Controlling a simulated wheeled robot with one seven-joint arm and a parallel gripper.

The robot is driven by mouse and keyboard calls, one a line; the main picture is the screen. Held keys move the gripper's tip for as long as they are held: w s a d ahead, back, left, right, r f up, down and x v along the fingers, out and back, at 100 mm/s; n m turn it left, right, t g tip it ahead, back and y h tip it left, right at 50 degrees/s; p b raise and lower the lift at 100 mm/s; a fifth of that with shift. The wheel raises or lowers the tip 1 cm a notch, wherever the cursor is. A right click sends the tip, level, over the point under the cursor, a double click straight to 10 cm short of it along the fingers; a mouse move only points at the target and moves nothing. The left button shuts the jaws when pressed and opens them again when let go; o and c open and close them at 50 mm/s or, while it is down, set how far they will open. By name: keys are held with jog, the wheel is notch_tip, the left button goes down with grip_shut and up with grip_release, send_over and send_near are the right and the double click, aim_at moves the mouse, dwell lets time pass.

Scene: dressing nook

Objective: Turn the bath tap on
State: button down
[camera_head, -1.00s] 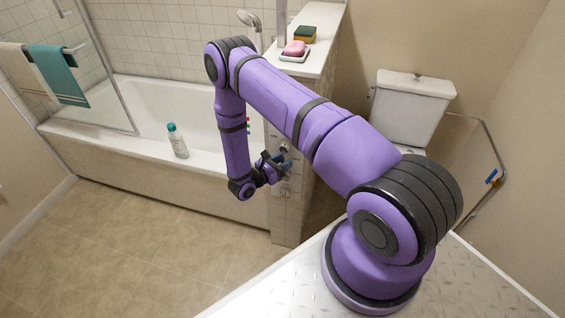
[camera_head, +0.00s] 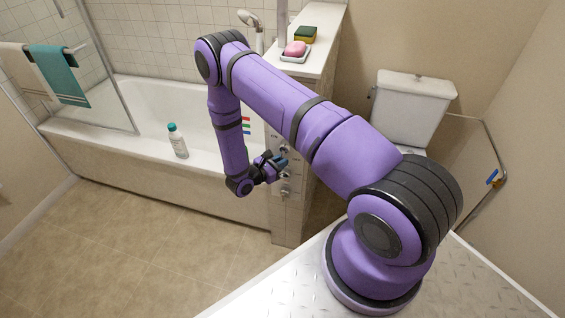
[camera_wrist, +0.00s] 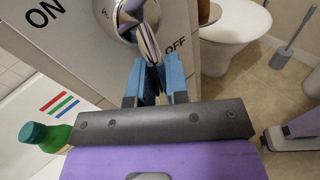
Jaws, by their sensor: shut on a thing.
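The bath tap's round chrome knob with its lever (camera_wrist: 148,35) is mounted on a pale panel, between printed "ON" and "OFF" labels. The lever points toward the "OFF" side in the wrist view. My gripper (camera_wrist: 158,68) has its blue fingers shut on the lever's end. In the head view my gripper (camera_head: 280,161) is at the panel on the end of the bath, where several small chrome controls show. The fingers partly hide the lever's tip, and the grip is too small to make out in the head view.
A bottle with a teal cap (camera_head: 178,141) stands on the rim of the bathtub (camera_head: 95,138), left of my arm. A soap dish (camera_head: 296,55) and sponge (camera_head: 305,34) sit on the ledge above the panel. A toilet (camera_head: 413,108) is at right. The floor at left is clear.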

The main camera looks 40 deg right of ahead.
jog(key=m+y, duration=0.1)
jog(key=w+a+m+y, duration=0.1)
jog(key=r+m+t+y, duration=0.1)
jog(key=m, duration=0.1)
jog(key=shift+w+a, duration=0.25)
jog(key=shift+w, duration=0.15)
dwell(0.4)
jog(key=c, duration=1.1)
grip_release()
jog(key=v, duration=1)
jog(key=shift+s+a+r, duration=0.15)
jog(key=shift+a+r, duration=0.15)
